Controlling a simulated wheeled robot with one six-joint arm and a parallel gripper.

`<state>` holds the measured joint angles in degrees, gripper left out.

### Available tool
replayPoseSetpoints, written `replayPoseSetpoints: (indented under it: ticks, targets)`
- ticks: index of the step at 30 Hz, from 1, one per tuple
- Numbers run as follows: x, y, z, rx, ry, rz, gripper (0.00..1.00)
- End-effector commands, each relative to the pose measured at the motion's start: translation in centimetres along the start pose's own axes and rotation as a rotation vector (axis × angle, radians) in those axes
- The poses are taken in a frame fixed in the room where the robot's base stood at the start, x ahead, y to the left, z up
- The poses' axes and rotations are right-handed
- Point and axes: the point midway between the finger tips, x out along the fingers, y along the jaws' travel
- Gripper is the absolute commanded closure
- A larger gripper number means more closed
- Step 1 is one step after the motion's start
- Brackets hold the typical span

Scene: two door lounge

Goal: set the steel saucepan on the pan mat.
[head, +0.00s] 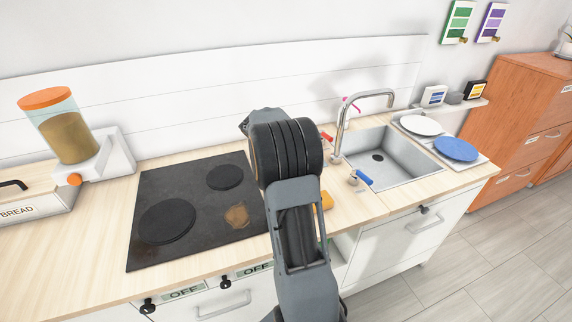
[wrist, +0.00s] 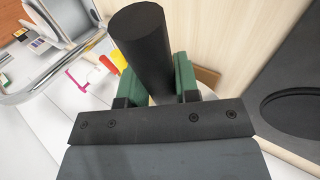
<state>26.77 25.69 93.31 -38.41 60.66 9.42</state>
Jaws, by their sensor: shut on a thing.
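In the wrist view my gripper (wrist: 152,82) has its two green fingers shut on a black cylindrical thing (wrist: 141,32). It may be a handle, but I cannot tell what it belongs to. No steel saucepan body shows in either view. I see no pan mat in either view. In the head view my arm hides the gripper and whatever it holds, over the counter between the stove and the sink.
The black stove top (head: 190,205) has a brown stain (head: 237,216). The sink (head: 385,160) and its tap (head: 340,135) are to the right, with white (head: 421,125) and blue (head: 456,148) plates beyond. A dispenser (head: 66,130) stands left. Bare counter (head: 90,245) lies left of the stove.

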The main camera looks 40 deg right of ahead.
Motion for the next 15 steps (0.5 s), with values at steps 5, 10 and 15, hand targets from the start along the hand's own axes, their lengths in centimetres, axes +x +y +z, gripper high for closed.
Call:
replayPoseSetpoints:
  ticks: [5, 10, 15]
  targets:
    - [0.7, 0.0, -0.6, 0.002, 0.003, 0.001, 0.94]
    - [1.3, -0.1, -1.0, 0.001, 0.003, 0.001, 0.94]
    - [2.9, -1.1, -1.0, -0.002, 0.0, 0.0, 0.94]
